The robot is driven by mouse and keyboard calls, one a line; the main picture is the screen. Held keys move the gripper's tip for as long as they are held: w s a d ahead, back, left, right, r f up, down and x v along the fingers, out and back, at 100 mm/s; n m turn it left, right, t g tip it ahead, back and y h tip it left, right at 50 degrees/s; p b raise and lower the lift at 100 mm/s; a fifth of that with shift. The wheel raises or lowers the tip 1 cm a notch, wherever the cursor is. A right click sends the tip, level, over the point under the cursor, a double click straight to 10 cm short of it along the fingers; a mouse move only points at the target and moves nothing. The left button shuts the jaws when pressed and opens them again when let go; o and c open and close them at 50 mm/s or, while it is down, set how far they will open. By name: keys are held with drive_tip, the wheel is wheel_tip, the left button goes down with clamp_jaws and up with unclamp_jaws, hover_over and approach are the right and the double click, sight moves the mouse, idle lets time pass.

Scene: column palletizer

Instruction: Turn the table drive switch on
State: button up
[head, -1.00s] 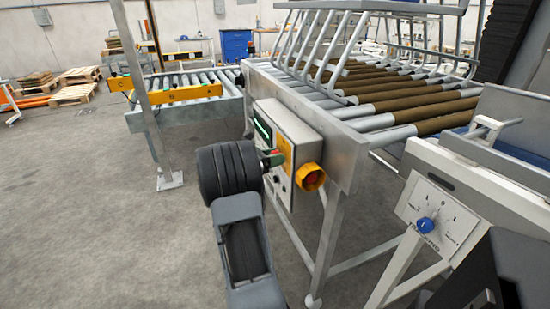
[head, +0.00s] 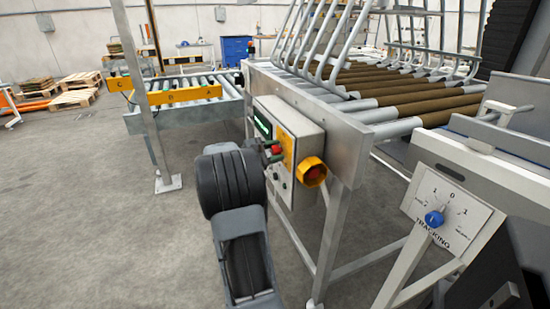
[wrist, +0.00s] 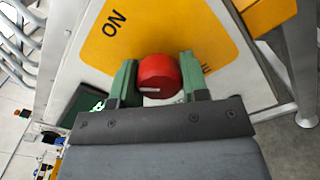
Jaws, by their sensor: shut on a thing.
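The switch is a round red knob (wrist: 159,77) with a short white mark, on a yellow plate (wrist: 195,30) marked "ON" at its upper left in the wrist view. Other lettering beside the right finger is partly hidden. The white mark lies almost level in that view. My gripper (wrist: 158,85) is shut on the red knob, one green finger on each side. In the head view my gripper (head: 272,152) reaches the front of the grey control box (head: 300,130), and the red knob (head: 277,150) shows between the fingers.
A red button in a yellow collar (head: 313,172) sits on the box's right side. The roller table (head: 345,140) stands behind the box. A panel marked "TRACKING" with a blue knob (head: 434,218) is at the right. Open floor (head: 80,220) lies at left.

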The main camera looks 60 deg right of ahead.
drive_tip(key=m+b, duration=0.4)
drive_tip(key=shift+f, duration=0.2)
drive_tip(key=shift+r+m+b, duration=0.2)
drive_tip(key=shift+m+b, duration=1.3)
drive_tip(key=shift+m, duration=0.5)
drive_tip(key=o, duration=0.9)
drive_tip(key=shift+w+a+r, duration=0.1)
drive_tip(key=shift+w, duration=0.05)
drive_tip(key=p+v, duration=0.3)
drive_tip(key=v, duration=1)
drive_tip(key=shift+w+a, duration=0.2)
